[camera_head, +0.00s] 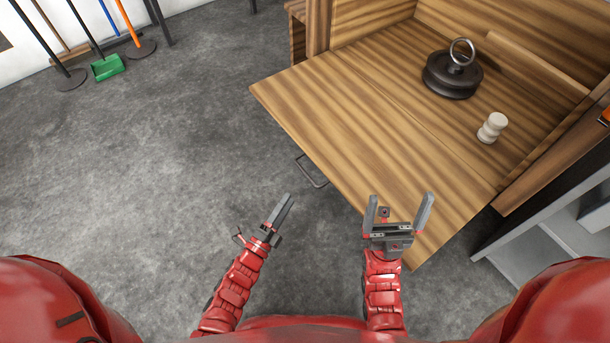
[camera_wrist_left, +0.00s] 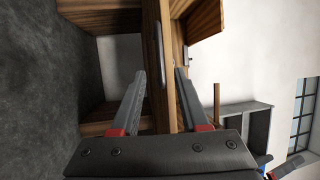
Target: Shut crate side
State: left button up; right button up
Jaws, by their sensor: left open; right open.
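The wooden crate (camera_head: 360,30) stands at the upper right in the head view. Its striped side panel (camera_head: 340,120) is folded down and lies open, sticking out over the floor. A dark metal handle (camera_head: 311,171) shows below the panel's near left edge. My left gripper (camera_head: 289,198) is open and empty, left of that edge and just below the handle in the picture. In the left wrist view, the panel's edge and the handle (camera_wrist_left: 158,50) appear between the open fingers (camera_wrist_left: 160,73), beyond them. My right gripper (camera_head: 398,197) is open and empty at the panel's near edge, overlapping it in the picture.
A grey shelf (camera_head: 535,235) is at the right. Brooms and a green dustpan (camera_head: 108,67) lean at the far left. The grey floor at left is clear.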

aim_at(305, 173)
pick_arm(q)
jog(key=b+x, duration=0.1)
jog(key=x, duration=1)
jog(key=shift+b, duration=0.3)
jog(key=shift+c, duration=0.2)
jog(key=shift+s, duration=0.1)
grip_shut()
dwell(0.5)
